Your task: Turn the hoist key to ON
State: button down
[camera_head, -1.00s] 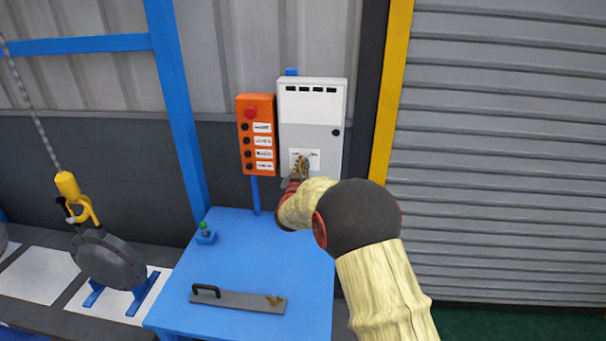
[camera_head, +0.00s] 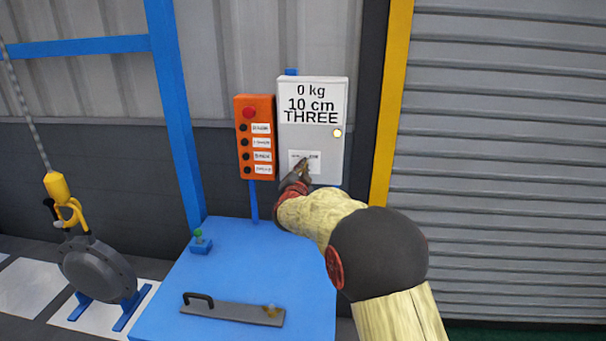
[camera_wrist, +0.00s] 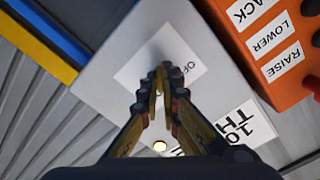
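The hoist key (camera_wrist: 159,80) is a small brass-coloured piece, mostly hidden between my fingertips at the white label on the grey control box (camera_head: 330,155). My gripper (camera_head: 303,166) reaches the lower part of the box face. In the wrist view my gripper (camera_wrist: 164,82) has its fingertips drawn together on the key, tilted against the box. The label (camera_wrist: 188,62) shows "OF..." beside the fingers; the rest is covered. The box's display (camera_head: 313,103) reads 0 kg, 10 cm, THREE, and a lamp (camera_head: 337,133) glows.
An orange button box (camera_head: 244,140) with a red button is close left of the control box. A blue table (camera_head: 265,260) below holds a grey handled bar (camera_head: 228,309) and a small green-topped switch (camera_head: 200,242). A yellow hoist hook (camera_head: 66,206) hangs left by a round flanged part (camera_head: 98,270).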

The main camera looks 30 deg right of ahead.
jog(key=shift+f+m, duration=0.15)
jog(key=shift+m, duration=0.25)
jog(key=c, duration=2)
grip_release()
jog(key=shift+c, duration=0.2)
jog(key=v, duration=1.2)
